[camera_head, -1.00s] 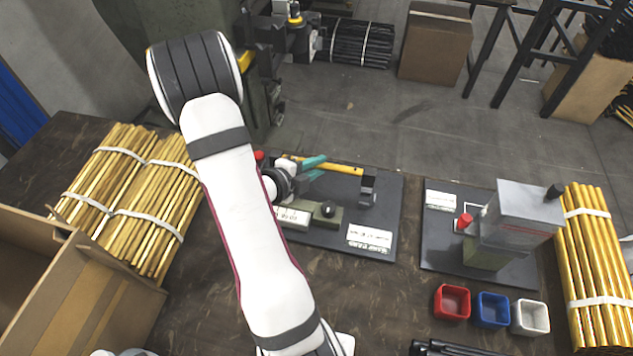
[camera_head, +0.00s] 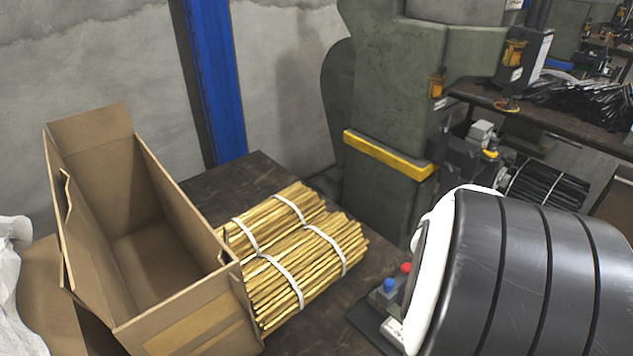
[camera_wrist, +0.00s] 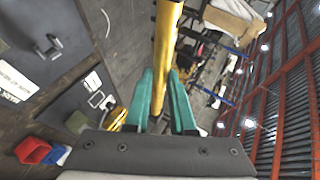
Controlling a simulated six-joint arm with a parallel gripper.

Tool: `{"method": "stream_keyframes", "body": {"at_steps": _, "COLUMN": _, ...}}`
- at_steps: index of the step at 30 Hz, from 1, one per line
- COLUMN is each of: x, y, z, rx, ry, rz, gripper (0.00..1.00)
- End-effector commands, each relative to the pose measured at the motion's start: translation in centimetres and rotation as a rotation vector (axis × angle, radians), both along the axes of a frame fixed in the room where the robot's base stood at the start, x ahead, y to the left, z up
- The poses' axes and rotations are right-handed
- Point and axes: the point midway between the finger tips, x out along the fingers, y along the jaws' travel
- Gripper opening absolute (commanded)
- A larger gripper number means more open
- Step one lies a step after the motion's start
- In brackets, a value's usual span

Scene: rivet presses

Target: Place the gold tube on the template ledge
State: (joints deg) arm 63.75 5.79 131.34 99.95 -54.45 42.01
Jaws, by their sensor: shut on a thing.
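The gold tube (camera_wrist: 168,28) is clamped between the teal fingers of my gripper (camera_wrist: 160,92) in the wrist view and extends away past the fingertips. Its far end runs to the top edge. A dark fixture plate (camera_wrist: 28,48) with white labels and a small black block (camera_wrist: 48,46) lies at the left of that view, apart from the tube. I cannot make out the template ledge for certain. In the head view, my black-and-white arm hides the gripper, the tube and most of the fixture; only a corner of its plate (camera_head: 366,322) shows.
In the head view, bundles of gold tubes (camera_head: 300,252) lie beside an open cardboard box (camera_head: 190,290). A red button (camera_head: 405,268) and a blue button (camera_head: 389,285) stand near my arm.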

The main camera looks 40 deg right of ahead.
Motion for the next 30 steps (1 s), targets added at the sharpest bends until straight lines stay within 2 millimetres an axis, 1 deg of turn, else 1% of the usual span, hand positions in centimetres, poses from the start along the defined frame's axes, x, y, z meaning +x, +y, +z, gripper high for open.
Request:
{"method": "stream_keyframes", "body": {"at_steps": 1, "x": -2.0, "y": -0.5, "z": -1.8, "rx": 0.011, "ry": 0.006, "rz": -0.011, "gripper": 0.0}}
{"method": "stream_keyframes", "body": {"at_steps": 3, "x": -4.0, "y": -0.8, "z": -4.2, "rx": 0.013, "ry": 0.004, "rz": -0.003, "gripper": 0.0}}
{"method": "stream_keyframes", "body": {"at_steps": 5, "x": -5.4, "y": -0.9, "z": -6.4, "rx": 0.015, "ry": 0.003, "rz": 0.009, "gripper": 0.0}}
{"method": "stream_keyframes", "body": {"at_steps": 6, "x": -6.2, "y": -0.7, "z": -7.9, "rx": 0.018, "ry": 0.002, "rz": 0.018, "gripper": 0.0}}
{"method": "stream_keyframes", "body": {"at_steps": 9, "x": -7.6, "y": 0.0, "z": -11.2, "rx": 0.017, "ry": 0.002, "rz": 0.042, "gripper": 0.0}}
{"method": "stream_keyframes", "body": {"at_steps": 12, "x": -7.9, "y": 0.4, "z": -13.0, "rx": 0.01, "ry": 0.001, "rz": 0.055, "gripper": 0.0}}
{"method": "stream_keyframes", "body": {"at_steps": 14, "x": -7.3, "y": 0.2, "z": -13.8, "rx": 0.007, "ry": -0.001, "rz": 0.061, "gripper": 0.0}}
{"method": "stream_keyframes", "body": {"at_steps": 17, "x": -4.8, "y": -0.9, "z": -15.5, "rx": 0.005, "ry": -0.001, "rz": 0.067, "gripper": 0.0}}
{"method": "stream_keyframes", "body": {"at_steps": 18, "x": -3.5, "y": -1.5, "z": -16.3, "rx": 0.004, "ry": -0.001, "rz": 0.068, "gripper": 0.0}}
{"method": "stream_keyframes", "body": {"at_steps": 21, "x": -0.7, "y": -2.8, "z": -18.1, "rx": 0.002, "ry": -0.001, "rz": 0.065, "gripper": 0.0}}
{"method": "stream_keyframes", "body": {"at_steps": 24, "x": 1.3, "y": -3.8, "z": -19.4, "rx": 0.0, "ry": -0.001, "rz": 0.062, "gripper": 0.0}}
{"method": "stream_keyframes", "body": {"at_steps": 28, "x": 2.5, "y": -4.3, "z": -20.6, "rx": 0.001, "ry": 0.0, "rz": 0.059, "gripper": 0.0}}
{"method": "stream_keyframes", "body": {"at_steps": 30, "x": 2.6, "y": -4.3, "z": -22.1, "rx": 0.005, "ry": 0.001, "rz": 0.059, "gripper": 0.0}}
